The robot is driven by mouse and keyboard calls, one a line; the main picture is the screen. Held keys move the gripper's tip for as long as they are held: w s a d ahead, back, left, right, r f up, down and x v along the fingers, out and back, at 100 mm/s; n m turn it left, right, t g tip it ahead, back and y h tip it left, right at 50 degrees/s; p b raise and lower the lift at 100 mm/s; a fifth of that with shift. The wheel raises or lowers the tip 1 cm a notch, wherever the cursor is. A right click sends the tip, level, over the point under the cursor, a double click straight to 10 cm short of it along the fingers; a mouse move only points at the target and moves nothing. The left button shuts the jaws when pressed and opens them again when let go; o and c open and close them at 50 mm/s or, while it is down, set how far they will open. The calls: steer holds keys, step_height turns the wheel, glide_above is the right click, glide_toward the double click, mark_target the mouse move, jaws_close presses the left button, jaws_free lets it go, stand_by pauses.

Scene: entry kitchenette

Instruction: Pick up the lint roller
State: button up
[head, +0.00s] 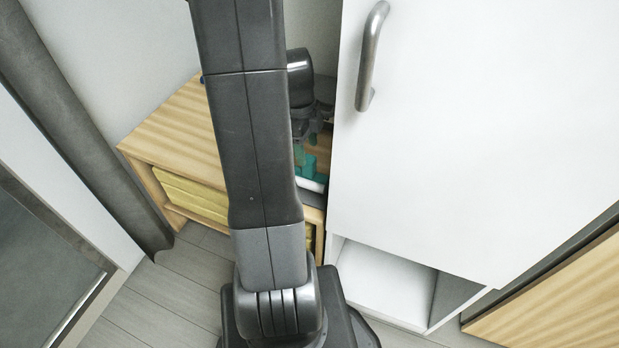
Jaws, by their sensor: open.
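A teal and white object (312,185), which looks like the lint roller, lies on the wooden bench (170,130) beside the white cabinet. My arm hides its left part, so its full shape cannot be made out. My gripper (311,138) is dark and points down just behind and above the teal part. It is open, and nothing is seen held in it. Whether its fingers touch the teal part cannot be told.
The white cabinet (470,120) with a metal handle (370,58) stands close on the right of the gripper. Below its door is an open compartment (385,280). Yellow items (190,195) fill the bench shelf. Bare floor (185,285) shows at the lower left.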

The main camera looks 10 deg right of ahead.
mark_target(309, 158)
step_height(309, 158, down, 2)
steer(key=shift+s+f, duration=0.1)
steer(key=shift+s, duration=0.05)
steer(key=f, duration=0.3)
steer(key=f+b, duration=0.1)
steer(key=shift+d+f, duration=0.25)
steer(key=shift+d, duration=0.1)
jaws_close()
